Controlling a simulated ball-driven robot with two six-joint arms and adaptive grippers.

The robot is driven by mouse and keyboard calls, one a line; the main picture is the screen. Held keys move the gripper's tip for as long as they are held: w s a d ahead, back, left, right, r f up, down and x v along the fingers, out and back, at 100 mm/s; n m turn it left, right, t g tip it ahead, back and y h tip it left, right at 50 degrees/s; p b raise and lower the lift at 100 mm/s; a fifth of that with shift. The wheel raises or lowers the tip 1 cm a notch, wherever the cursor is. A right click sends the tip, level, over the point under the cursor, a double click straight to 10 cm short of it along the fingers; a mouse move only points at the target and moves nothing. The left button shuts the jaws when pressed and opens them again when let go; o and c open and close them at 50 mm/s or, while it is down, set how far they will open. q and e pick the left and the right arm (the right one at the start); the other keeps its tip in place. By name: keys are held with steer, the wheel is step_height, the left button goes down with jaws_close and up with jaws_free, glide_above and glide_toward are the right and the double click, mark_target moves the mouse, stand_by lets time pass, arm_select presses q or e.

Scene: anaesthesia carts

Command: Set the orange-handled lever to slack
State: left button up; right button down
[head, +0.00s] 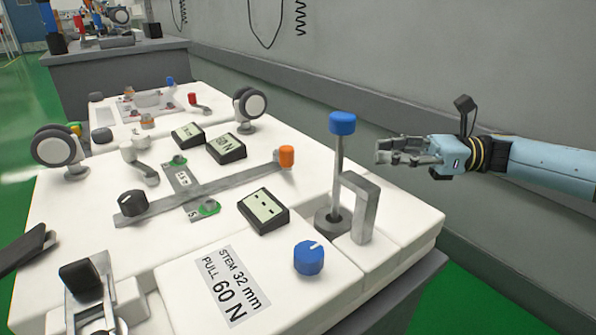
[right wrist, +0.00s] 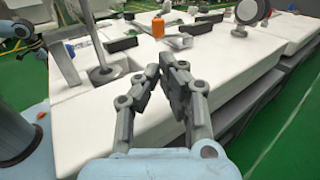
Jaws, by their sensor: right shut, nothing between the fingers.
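The orange-handled lever (head: 235,179) is a long grey bar lying across the white console top, over a grey marked plate (head: 181,180) with green patches at its ends. Its orange handle (head: 287,155) stands at the bar's right end; the handle also shows in the right wrist view (right wrist: 157,27). A black knob (head: 132,203) sits at the bar's left end. The plate's lettering is too small to read surely. My right gripper (head: 380,151) is shut and empty, right of the handle and apart from it, beyond the blue-topped stem.
The upright stem with a blue cap (head: 342,123) and a grey bracket (head: 360,205) stand between my right gripper and the lever. Nearby are a display (head: 263,210), a blue knob (head: 309,258) and wheels (head: 250,103). A dark slab (head: 25,250) at the left edge is unclear.

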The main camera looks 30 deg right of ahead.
steer(key=shift+r, duration=0.1)
steer(key=b, duration=0.3)
glide_toward(282, 154)
steer(key=w+a, duration=0.1)
steer(key=w+a+f, duration=0.1)
steer(key=w, duration=0.1)
steer(key=shift+w+a, duration=0.1)
steer(key=shift+a, duration=0.25)
steer(key=shift+x, duration=0.75)
arm_select(q)
steer(key=shift+t, duration=0.6)
steer(key=r, duration=0.1)
steer(key=w+d+r, duration=0.1)
steer(key=w+r, duration=0.1)
steer(key=r, duration=0.1)
steer(key=shift+w+d, duration=0.2)
steer(key=shift+d, duration=0.05)
arm_select(e)
steer(key=shift+r, duration=0.1)
